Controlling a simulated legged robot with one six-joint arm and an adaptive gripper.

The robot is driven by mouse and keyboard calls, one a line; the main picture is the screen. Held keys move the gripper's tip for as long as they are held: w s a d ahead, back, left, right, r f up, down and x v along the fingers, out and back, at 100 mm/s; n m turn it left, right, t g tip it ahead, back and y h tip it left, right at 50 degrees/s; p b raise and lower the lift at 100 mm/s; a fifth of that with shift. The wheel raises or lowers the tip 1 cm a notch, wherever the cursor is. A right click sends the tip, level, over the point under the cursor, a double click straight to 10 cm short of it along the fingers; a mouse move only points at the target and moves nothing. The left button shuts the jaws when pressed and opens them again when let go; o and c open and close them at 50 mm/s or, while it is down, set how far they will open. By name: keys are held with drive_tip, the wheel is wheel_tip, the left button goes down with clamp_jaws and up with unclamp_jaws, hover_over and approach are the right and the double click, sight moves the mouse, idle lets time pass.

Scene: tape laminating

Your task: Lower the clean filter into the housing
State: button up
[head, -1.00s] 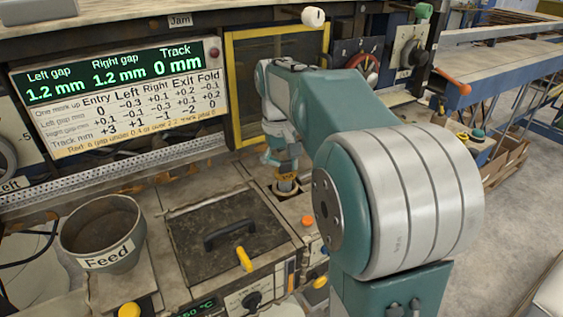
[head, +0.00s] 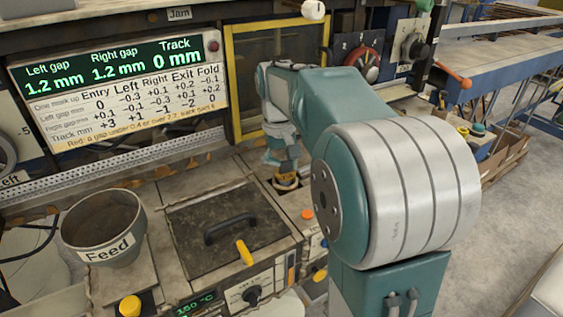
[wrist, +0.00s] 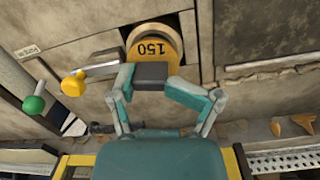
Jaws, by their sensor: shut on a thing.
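The clean filter (head: 286,182) is a round cartridge with a yellow band. My gripper (head: 284,167) is shut on the filter from above. The housing (head: 272,186) is a dark square opening in the machine top. The filter stands roughly upright in this opening, its lower body hidden below the rim. I cannot tell whether it touches the bottom.
A lidded hatch with a black handle (head: 229,228) and a yellow latch (head: 245,252) lies left of the housing. An orange button (head: 307,214) is close by. The Feed pot (head: 104,228) stands further left. A yellow-framed window (head: 230,90) rises behind.

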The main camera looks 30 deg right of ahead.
drive_tip(key=shift+f, duration=0.7)
drive_tip(key=o, duration=1.2)
drive_tip(key=r, duration=0.7)
drive_tip(key=shift+w+a+r, duration=0.1)
drive_tip(key=shift+w+r, duration=0.1)
drive_tip(key=shift+w, duration=0.05)
